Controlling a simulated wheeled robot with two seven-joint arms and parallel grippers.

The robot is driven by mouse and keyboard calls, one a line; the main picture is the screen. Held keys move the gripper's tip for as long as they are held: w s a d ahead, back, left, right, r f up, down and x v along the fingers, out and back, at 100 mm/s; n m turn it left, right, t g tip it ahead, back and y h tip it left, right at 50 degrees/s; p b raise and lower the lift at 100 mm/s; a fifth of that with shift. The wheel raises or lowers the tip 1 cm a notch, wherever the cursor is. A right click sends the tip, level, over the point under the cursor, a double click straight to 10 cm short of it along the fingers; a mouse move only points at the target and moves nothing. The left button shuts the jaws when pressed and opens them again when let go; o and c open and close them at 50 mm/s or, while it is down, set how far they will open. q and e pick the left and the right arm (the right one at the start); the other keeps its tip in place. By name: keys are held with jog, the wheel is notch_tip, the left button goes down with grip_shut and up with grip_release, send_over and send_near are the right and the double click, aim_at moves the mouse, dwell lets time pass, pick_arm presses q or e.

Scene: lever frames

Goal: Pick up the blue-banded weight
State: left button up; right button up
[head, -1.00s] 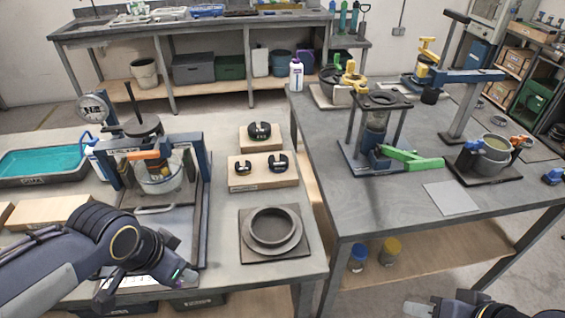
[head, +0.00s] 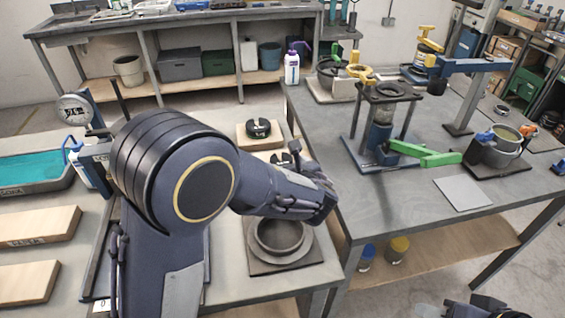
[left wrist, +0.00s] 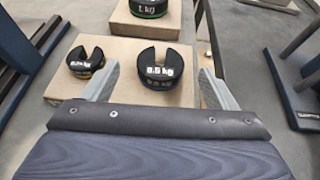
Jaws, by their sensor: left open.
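The blue-banded weight (left wrist: 160,66) is a black slotted disc marked 0.5 kg, with a thin blue band low on its side. It sits on a wooden block in the left wrist view, its slot facing away from me. My left gripper (left wrist: 158,76) is open, its fingers to the left and right of this weight in the picture, with nothing held. Whether they are level with it, I cannot tell. In the head view my left arm covers most of that block, and only part of a dark weight (head: 281,159) shows. My right gripper (head: 474,307) is cut off at the bottom edge.
A smaller weight with a yellowish band (left wrist: 86,62) sits left on the same block. A green-banded 1 kg weight (left wrist: 148,7) sits on a block behind. A round metal ring (head: 280,237) on a square plate lies nearer me. A post stands right of the block.

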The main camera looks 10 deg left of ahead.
aim_at(281, 162)
pick_arm(q)
jog(key=x, duration=0.5)
jog(key=shift+w+f, duration=0.15)
jog(key=shift+f, duration=0.25)
jog(key=c, duration=1.2)
